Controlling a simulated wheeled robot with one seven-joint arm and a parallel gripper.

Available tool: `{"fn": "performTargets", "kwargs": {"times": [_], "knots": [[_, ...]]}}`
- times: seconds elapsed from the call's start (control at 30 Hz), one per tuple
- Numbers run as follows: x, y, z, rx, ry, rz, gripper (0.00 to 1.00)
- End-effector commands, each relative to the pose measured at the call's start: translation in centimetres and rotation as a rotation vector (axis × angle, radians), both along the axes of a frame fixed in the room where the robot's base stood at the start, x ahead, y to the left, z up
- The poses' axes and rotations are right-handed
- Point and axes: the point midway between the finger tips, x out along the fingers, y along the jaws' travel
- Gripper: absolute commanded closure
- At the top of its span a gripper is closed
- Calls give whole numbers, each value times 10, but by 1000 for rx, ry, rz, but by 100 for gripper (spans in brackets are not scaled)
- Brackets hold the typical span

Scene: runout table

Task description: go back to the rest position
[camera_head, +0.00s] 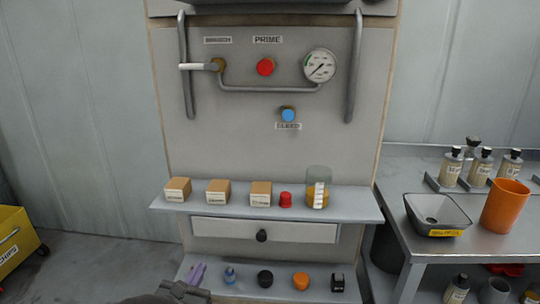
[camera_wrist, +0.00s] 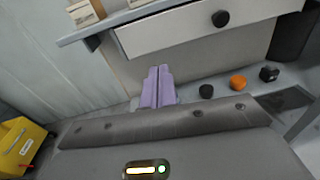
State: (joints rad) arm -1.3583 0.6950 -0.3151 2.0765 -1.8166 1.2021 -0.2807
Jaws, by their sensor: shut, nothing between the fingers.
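My gripper (camera_head: 196,272) shows at the bottom left of the head view, its purple fingers above the left end of the low shelf. In the wrist view my gripper (camera_wrist: 157,85) has its two purple fingers side by side, closed together with nothing between them. The fingers appear in front of the panel below the drawer (camera_wrist: 205,25). No object is seen touching them. Most of my arm is outside the head view.
The upper shelf (camera_head: 160,203) carries three boxes, a red cap and a glass jar. The low shelf (camera_head: 250,290) holds a blue bottle, a black knob, an orange knob and a black block. A yellow bin (camera_head: 18,240) stands left, a metal side table (camera_head: 405,235) right.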

Motion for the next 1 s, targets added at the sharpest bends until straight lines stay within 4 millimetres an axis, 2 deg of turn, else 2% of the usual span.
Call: {"fn": "performTargets", "kwargs": {"times": [0.1, 0.23, 0.4, 0.5, 0.6, 0.7, 0.9, 1.0], "knots": [[18, -59, -8, 90, 94, -177, 100], [23, -137, -23, 252, 217, -432, 100], [5, -221, -44, 507, 346, -761, 100], [-13, -259, -53, 676, 395, -944, 100], [-33, -287, -61, 858, 425, -1121, 100], [-53, -307, -66, 1052, 431, -1287, 100], [-85, -330, -68, 1469, 371, -1587, 100], [-94, -337, -65, 1676, 303, -1705, 100]]}}
